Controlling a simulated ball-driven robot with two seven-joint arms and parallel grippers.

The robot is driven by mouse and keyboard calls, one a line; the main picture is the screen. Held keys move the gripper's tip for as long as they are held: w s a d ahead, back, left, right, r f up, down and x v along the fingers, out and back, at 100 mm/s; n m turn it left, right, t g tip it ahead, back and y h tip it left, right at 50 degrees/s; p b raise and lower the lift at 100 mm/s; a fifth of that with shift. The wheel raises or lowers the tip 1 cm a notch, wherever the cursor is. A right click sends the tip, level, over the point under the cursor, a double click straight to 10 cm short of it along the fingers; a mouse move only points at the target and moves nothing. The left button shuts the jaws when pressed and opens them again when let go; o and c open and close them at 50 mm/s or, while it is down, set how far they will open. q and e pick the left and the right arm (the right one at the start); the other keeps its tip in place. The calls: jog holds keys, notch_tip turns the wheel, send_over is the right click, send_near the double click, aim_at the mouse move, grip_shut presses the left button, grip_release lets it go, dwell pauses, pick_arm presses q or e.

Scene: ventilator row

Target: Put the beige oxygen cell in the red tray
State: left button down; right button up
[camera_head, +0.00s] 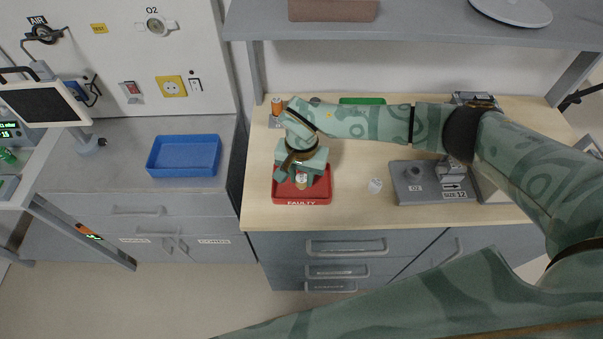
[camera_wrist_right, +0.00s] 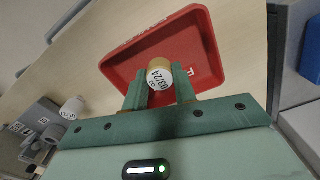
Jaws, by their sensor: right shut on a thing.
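The gripper and cell are over the tray's inside. I cannot tell whether the cell touches the tray floor. My left gripper is not in view.
A small white cell (camera_head: 375,185) stands right of the tray. A grey O2 device (camera_head: 418,187) is farther right. An orange-topped item (camera_head: 277,105) and a green tray (camera_head: 362,100) are at the back under the shelf (camera_head: 420,30). A blue tray (camera_head: 184,156) sits on the left counter.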

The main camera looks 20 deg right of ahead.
aim_at(302, 178)
jog(key=shift+f, duration=0.2)
jog(key=o, duration=0.9)
jog(key=shift+r, duration=0.1)
notch_tip(302, 178, up, 13)
jog(key=shift+r+p, duration=0.1)
jog(key=shift+p, duration=0.5)
